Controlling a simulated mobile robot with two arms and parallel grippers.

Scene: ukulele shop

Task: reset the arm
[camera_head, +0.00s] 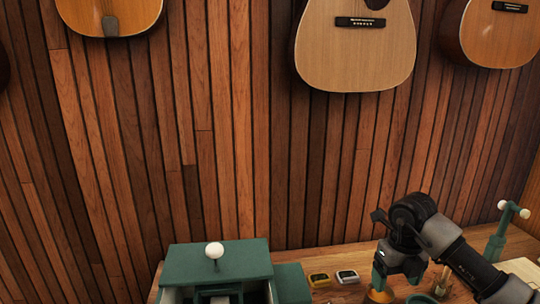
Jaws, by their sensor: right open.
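My right arm comes in from the lower right. Its dark gripper (398,277) points down over the right part of the wooden worktop, close to small green and brass-coloured items. The jaws are open. I cannot tell whether the fingers touch these items. My left gripper is not in view.
A green box (217,262) with a white knob stands on the wooden worktop (350,262) at the bottom centre. Two small devices (318,279) (347,276) lie between it and my right gripper. A green stand (497,240) with white ends is at the right. Guitars (355,60) hang on the wood-plank wall.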

